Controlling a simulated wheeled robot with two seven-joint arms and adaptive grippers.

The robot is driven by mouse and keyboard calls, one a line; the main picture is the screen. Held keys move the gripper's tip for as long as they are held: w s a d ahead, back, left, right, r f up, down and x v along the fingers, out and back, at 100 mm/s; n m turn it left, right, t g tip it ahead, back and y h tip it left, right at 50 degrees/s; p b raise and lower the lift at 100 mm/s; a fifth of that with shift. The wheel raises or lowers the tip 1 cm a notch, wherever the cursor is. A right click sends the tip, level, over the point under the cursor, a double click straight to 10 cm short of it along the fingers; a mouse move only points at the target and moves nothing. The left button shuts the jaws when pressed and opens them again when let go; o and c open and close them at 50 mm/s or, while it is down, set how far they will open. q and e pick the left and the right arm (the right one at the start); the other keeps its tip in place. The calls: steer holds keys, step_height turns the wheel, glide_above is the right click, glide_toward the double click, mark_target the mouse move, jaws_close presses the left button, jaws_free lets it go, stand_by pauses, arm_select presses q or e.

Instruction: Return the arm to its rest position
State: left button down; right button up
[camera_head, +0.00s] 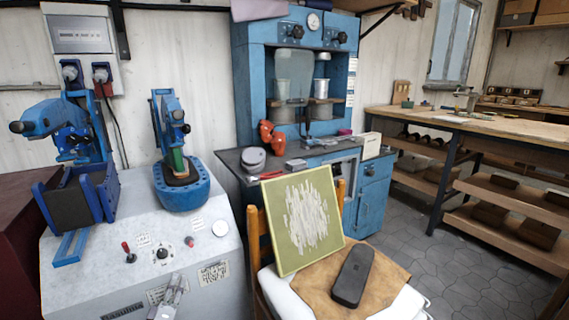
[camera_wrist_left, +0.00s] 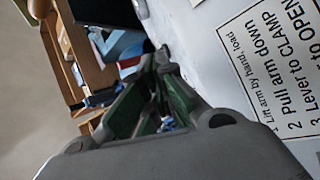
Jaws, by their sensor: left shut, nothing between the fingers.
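In that view the instruction label (camera_wrist_left: 275,60) stands large at the right, beside the gripper. Most of my left arm is outside the head view. My right gripper is not in view.
The pale machine (camera_head: 90,270) carries a blue clamp press (camera_head: 182,190), a lever (camera_head: 128,252) and knobs close to the gripper. To the right, a chair holds a green-edged board (camera_head: 270,225) and a dark sole-shaped piece (camera_head: 353,275). Tiled floor (camera_head: 400,215) lies beyond.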

arm_select(q)
steer(key=s+d+f+m+g+h, duration=0.1)
steer(key=s+d+f+m+g, duration=0.3)
steer(key=s+d+f, duration=0.3)
steer(key=s+d+f+m+g+h, duration=0.1)
steer(key=s+d+f+m+g, duration=0.3)
steer(key=d, duration=0.4)
steer(key=s+d+f+m+g, duration=0.1)
steer(key=s+d+m+g, duration=0.1)
steer(key=s, duration=0.4)
steer(key=s+d+m+g, duration=0.2)
steer(key=s+g, duration=0.2)
steer(key=s, duration=0.3)
steer(key=s+d+f+m+g+p, duration=0.1)
steer(key=s+d+m+g, duration=0.1)
steer(key=s, duration=0.5)
steer(key=shift+s+d+f+g, duration=0.15)
steer(key=shift+d+f+g, duration=0.2)
steer(key=shift+d+g, duration=0.1)
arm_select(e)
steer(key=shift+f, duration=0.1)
arm_select(q)
steer(key=shift+p, duration=0.3)
steer(key=shift+a+f+p, duration=0.1)
steer(key=shift+f+p, duration=0.15)
steer(key=shift+p, duration=0.25)
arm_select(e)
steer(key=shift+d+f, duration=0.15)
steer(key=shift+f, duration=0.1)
